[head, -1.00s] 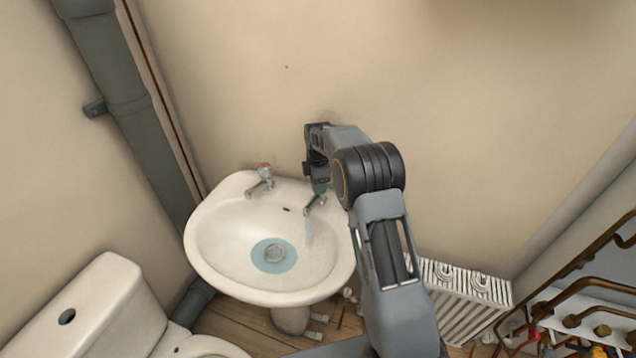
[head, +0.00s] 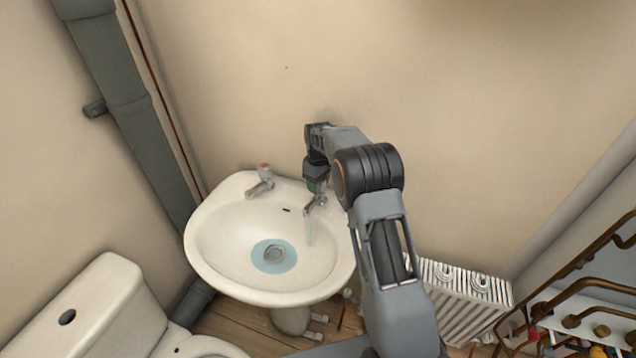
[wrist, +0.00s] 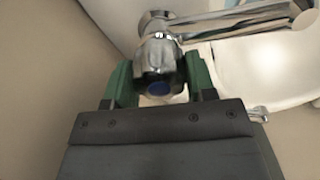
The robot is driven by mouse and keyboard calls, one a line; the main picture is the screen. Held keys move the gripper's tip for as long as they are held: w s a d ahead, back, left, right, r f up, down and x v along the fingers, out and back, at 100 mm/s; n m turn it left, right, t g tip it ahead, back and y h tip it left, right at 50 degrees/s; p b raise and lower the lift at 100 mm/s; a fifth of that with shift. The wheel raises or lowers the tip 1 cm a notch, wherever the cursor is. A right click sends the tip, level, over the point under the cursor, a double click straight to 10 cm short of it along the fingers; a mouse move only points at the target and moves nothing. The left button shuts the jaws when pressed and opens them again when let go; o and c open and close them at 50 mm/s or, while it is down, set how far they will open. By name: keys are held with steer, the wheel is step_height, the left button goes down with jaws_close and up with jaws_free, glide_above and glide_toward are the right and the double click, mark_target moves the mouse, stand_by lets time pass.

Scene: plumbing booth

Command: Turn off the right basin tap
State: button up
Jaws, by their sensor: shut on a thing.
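The right basin tap (head: 314,204) is chrome and stands at the back right of the white basin (head: 215,248). A thin stream of water (head: 309,232) falls from its spout. In the wrist view the tap's handle (wrist: 158,62) has a dark blue mark on top, and its spout (wrist: 245,22) reaches to the right. My gripper (head: 316,188) comes down on the tap from above. Its green fingers (wrist: 158,80) are on both sides of the handle and shut on it. In the head view my gripper hides most of the handle.
The left tap (head: 262,182), with a red mark, stands on the basin's back left. Bluish water (head: 262,257) lies around the drain. A toilet (head: 105,300) is at lower left, a radiator (head: 465,285) at lower right. The wall is close behind the taps.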

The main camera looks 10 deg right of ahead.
steer(key=m, duration=0.6)
steer(key=shift+d, duration=0.1)
steer(key=m, duration=0.6)
steer(key=shift+d, duration=0.1)
steer(key=shift+m, duration=0.3)
steer(key=o, duration=0.9)
step_height(320, 180, up, 14)
steer(key=shift+f, duration=0.1)
stand_by(0.4)
